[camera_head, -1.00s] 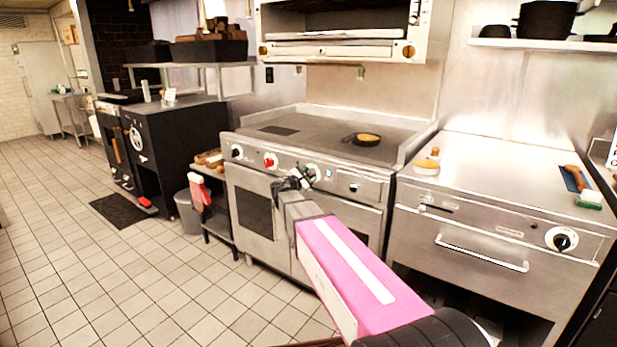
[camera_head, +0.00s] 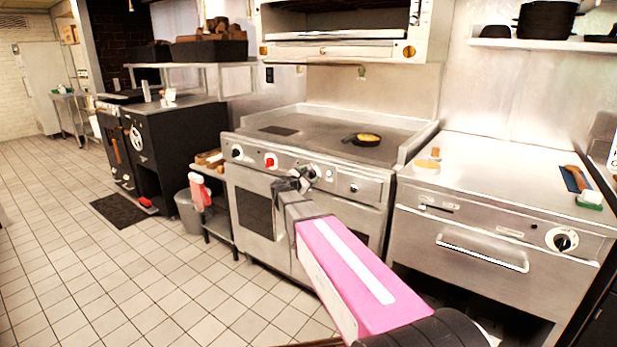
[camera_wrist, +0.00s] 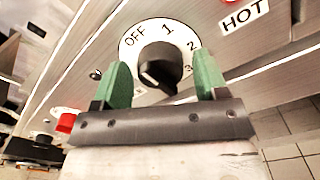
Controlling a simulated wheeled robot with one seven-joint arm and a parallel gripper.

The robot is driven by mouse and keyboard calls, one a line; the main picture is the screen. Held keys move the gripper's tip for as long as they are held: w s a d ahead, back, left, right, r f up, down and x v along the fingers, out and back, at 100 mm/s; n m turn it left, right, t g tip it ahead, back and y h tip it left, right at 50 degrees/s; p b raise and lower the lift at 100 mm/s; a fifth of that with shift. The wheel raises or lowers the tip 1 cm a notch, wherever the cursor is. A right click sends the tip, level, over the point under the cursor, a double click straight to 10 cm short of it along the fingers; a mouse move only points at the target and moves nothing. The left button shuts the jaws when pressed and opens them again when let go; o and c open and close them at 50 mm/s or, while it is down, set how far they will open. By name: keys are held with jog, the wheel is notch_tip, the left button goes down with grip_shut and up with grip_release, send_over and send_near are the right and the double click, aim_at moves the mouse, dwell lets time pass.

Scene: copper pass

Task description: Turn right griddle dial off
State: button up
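The right griddle dial (camera_wrist: 160,66) has a black knob on a round white plate marked OFF, 1, 2 and 3. It also shows on the griddle front in the head view (camera_head: 313,172), partly behind my gripper (camera_head: 296,182). In the wrist view my gripper (camera_wrist: 163,78) is open, with one green finger on each side of the knob. Gaps show between the fingers and the knob. I cannot tell surely which mark the knob points at.
A red dial (camera_head: 270,160) and another dial (camera_head: 237,152) sit further left on the same panel. A HOT label (camera_wrist: 244,15) is beside the dial. A steel counter (camera_head: 500,180) stands at the right.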

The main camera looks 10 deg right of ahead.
jog(key=shift+a, duration=0.1)
jog(key=v, duration=1)
jog(key=shift+s+a, duration=0.2)
jog(key=shift+s, duration=0.1)
jog(key=shift+d, duration=0.1)
jog(key=s+d+f+m+g+y, duration=0.2)
jog(key=s+d+f+m+g, duration=0.3)
jog(key=f, duration=0.3)
jog(key=s+d+f+m+g+y, duration=0.2)
jog(key=s+d+f+m+g, duration=0.15)
jog(key=s+f+m, duration=0.3)
jog(key=s+a+f+m+g+y, duration=0.1)
jog(key=s+f+m+g+y, duration=0.3)
jog(key=s+f+m+y, duration=0.4)
jog(key=shift+s+f+m+y, duration=0.4)
jog(key=shift+s+f+m, duration=0.45)
jog(key=shift+s, duration=1.65)
